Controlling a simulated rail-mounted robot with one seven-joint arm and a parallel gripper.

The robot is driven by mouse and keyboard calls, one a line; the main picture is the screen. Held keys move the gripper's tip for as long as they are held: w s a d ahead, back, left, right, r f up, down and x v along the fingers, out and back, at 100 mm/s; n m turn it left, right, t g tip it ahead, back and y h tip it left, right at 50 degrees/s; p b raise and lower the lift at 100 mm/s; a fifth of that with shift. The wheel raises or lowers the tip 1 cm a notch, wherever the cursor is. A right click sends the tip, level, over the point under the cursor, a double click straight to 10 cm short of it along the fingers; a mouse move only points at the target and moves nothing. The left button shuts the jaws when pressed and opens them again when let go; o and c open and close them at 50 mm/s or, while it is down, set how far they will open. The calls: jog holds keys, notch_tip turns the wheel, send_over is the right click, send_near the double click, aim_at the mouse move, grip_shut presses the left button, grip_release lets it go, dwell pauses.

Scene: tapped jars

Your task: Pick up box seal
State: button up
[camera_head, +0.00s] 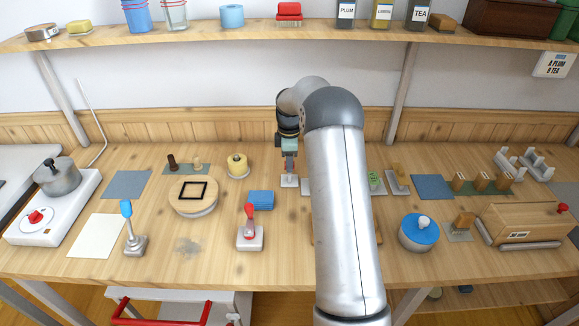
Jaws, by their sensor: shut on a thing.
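My gripper (289,166) points straight down at the middle of the table, left of my arm's big link. It is shut on a small pale piece with a flat, wide foot (289,182). The fingers cover its upper part. I cannot tell for sure whether this piece is the box seal, or whether its foot touches the table. A long wooden box (527,223) with a label and a red knob stands at the far right.
A round wooden board (194,196) lies left. A blue-lidded pot (418,232) stands right. My arm hides part of the table. A shelf (210,34) runs above.

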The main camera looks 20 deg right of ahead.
jog(key=s+d+r+b, duration=0.3)
jog(key=s+d+r, duration=0.4)
jog(key=s+r, duration=0.3)
jog(key=shift+s+r, duration=0.3)
jog(key=shift+s, duration=0.8)
jog(key=shift+o, duration=0.8)
